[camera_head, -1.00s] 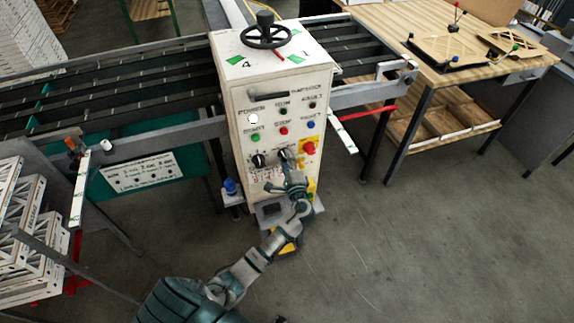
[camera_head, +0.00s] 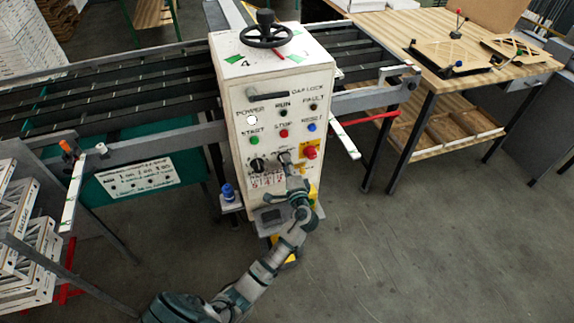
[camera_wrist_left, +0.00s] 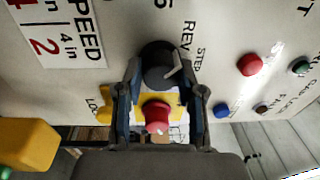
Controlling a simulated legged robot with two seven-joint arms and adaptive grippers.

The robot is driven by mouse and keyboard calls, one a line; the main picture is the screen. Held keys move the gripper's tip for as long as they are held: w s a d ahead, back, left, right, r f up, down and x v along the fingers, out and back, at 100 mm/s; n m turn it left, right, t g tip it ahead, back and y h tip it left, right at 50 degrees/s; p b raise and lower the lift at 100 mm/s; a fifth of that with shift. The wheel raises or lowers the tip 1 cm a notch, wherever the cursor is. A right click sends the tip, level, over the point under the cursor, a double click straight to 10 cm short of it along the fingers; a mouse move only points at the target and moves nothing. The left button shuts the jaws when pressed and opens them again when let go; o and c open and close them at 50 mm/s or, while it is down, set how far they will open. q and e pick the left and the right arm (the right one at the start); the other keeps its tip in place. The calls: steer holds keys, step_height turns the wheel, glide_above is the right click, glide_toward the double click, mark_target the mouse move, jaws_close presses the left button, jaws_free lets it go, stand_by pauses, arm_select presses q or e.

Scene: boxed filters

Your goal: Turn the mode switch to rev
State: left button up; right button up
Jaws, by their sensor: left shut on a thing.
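The mode switch is a round black knob with a pale pointer (camera_wrist_left: 158,65), on the front of a white control cabinet (camera_head: 240,190). In the left wrist view its pointer slants up and right toward the REV and STEP lettering. My left gripper (camera_wrist_left: 158,80) is shut on the knob, one finger on each side. In the head view the gripper (camera_head: 287,168) is at the right-hand knob of the panel and hides most of it. My right gripper is not in view.
A red mushroom button (camera_head: 310,153) on a yellow plate sits close right of the knob. Another black knob (camera_head: 258,165) is to the left. A conveyor (camera_head: 110,90) runs behind the cabinet. A wooden table (camera_head: 450,50) stands at right.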

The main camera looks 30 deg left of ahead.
arm_select(q)
steer(key=shift+f, duration=0.5)
steer(key=o, duration=1.1)
steer(key=shift+c, duration=0.2)
steer(key=shift+o, duration=0.4)
steer(key=shift+r, duration=0.25)
steer(key=shift+d, duration=0.15)
steer(key=v, duration=1.2)
